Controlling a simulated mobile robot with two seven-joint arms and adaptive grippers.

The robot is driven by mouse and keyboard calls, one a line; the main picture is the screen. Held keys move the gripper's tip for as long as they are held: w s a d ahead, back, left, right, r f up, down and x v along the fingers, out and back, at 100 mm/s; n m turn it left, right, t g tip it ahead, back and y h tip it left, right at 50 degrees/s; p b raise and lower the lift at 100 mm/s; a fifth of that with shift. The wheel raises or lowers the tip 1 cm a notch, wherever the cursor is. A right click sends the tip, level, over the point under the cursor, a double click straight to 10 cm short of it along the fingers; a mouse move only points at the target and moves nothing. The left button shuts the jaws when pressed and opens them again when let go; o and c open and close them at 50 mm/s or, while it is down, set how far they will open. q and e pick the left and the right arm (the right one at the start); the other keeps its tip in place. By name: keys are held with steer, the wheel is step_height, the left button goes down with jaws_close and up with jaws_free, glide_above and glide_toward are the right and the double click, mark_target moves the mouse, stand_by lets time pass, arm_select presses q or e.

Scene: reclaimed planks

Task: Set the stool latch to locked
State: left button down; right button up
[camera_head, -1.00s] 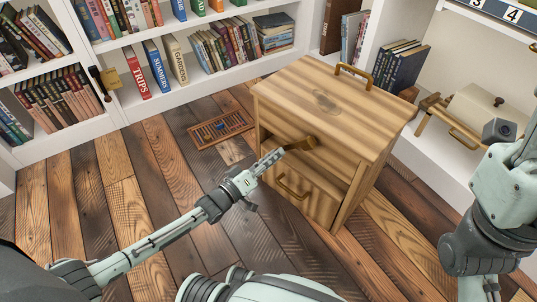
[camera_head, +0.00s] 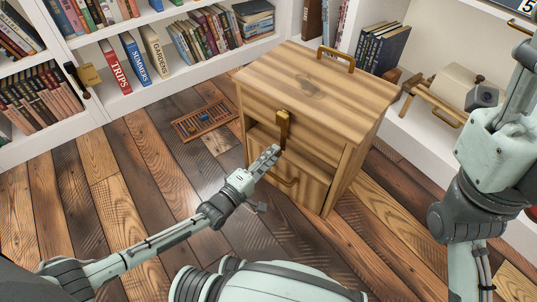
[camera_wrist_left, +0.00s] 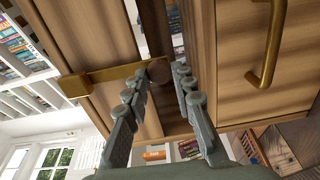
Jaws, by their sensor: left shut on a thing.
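The stool (camera_head: 318,85) is a striped wooden box with a brass handle on top and a brass pull on its front. Its latch (camera_head: 283,126) is a brass bar on the front; it stands nearly upright in the head view, with a thicker block at its upper end. My left gripper (camera_head: 277,151) is at the bar's lower end. In the left wrist view, the latch (camera_wrist_left: 118,73) runs from a square block at the left to a dark round knob between the fingers of my left gripper (camera_wrist_left: 160,78), which is shut on the latch. My right gripper is out of view.
White bookshelves (camera_head: 165,95) with books line the back and left. A slatted floor vent (camera_head: 203,121) lies left of the stool on the plank floor. A wooden rack (camera_head: 432,103) stands on the right shelf.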

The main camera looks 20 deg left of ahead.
arm_select(q)
steer(key=shift+s+d, duration=0.1)
steer(key=shift+d, duration=0.05)
stand_by(0.3)
steer(key=c, duration=1.3)
jaws_free()
steer(key=v, duration=1.2)
